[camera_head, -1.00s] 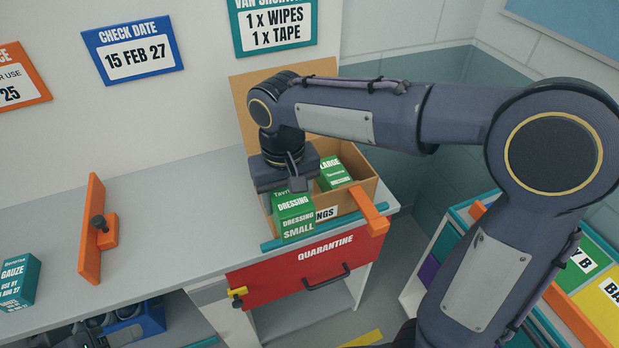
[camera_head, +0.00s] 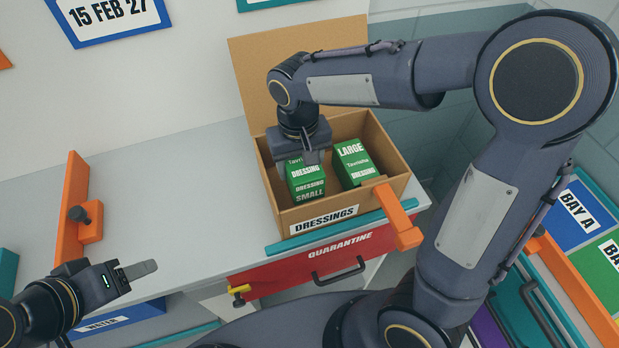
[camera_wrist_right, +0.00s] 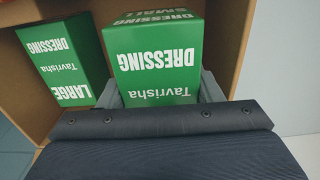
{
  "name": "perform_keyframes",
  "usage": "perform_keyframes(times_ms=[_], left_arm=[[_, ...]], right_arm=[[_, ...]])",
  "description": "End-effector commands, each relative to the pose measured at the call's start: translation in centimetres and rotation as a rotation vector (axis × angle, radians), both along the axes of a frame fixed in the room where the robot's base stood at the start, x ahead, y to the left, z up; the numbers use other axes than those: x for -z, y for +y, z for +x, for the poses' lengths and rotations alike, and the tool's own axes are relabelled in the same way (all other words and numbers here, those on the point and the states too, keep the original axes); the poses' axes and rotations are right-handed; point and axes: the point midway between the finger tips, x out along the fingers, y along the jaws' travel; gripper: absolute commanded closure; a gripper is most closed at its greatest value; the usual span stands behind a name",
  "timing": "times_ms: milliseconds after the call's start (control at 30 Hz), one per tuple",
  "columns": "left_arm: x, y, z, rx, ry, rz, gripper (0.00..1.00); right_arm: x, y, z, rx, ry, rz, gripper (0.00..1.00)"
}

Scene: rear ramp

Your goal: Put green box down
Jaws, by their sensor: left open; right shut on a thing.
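The small green dressing box (camera_head: 308,184) is between the fingers of my right gripper (camera_head: 306,158), which is shut on it. It is inside the left part of the open cardboard box labelled DRESSINGS (camera_head: 324,219); I cannot tell whether it touches the floor of the carton. In the right wrist view the green box (camera_wrist_right: 154,60) fills the jaws (camera_wrist_right: 160,98). A large green dressing box (camera_head: 355,162) stands to its right in the carton, apart from it, and also shows in the right wrist view (camera_wrist_right: 60,70). My left gripper (camera_head: 135,275) is open and empty at the lower left.
The carton stands on the grey worktop (camera_head: 170,205) with its flap (camera_head: 290,75) raised at the back. An orange bracket (camera_head: 397,212) is at its front right corner, and another orange piece (camera_head: 72,210) stands at left. A red QUARANTINE drawer (camera_head: 300,265) is below.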

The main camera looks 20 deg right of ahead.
Motion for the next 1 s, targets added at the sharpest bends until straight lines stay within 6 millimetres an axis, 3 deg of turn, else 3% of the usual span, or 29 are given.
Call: perform_keyframes(times_ms=[467, 867, 900, 1000], left_arm=[[-0.4, 0.0, 0.0, 0.0, 0.0, 0.0, 0.48], [0.0, 0.0, 0.0, 0.0, 0.0, 0.0, 0.48], [0.0, 0.0, 0.0, 0.0, 0.0, 0.0, 0.48], [-0.1, 0.0, 0.0, 0.0, 0.0, 0.0, 0.48]], right_arm=[[5.9, 0.0, 0.0, 0.0, 0.002, -0.001, 0.7], [6.6, 0.0, 0.0, 0.0, -0.002, 0.001, 0.7], [6.7, 0.0, 0.0, 0.0, -0.002, 0.001, 0.4], [6.6, 0.0, 0.0, 0.0, -0.001, 0.001, 0.27]])
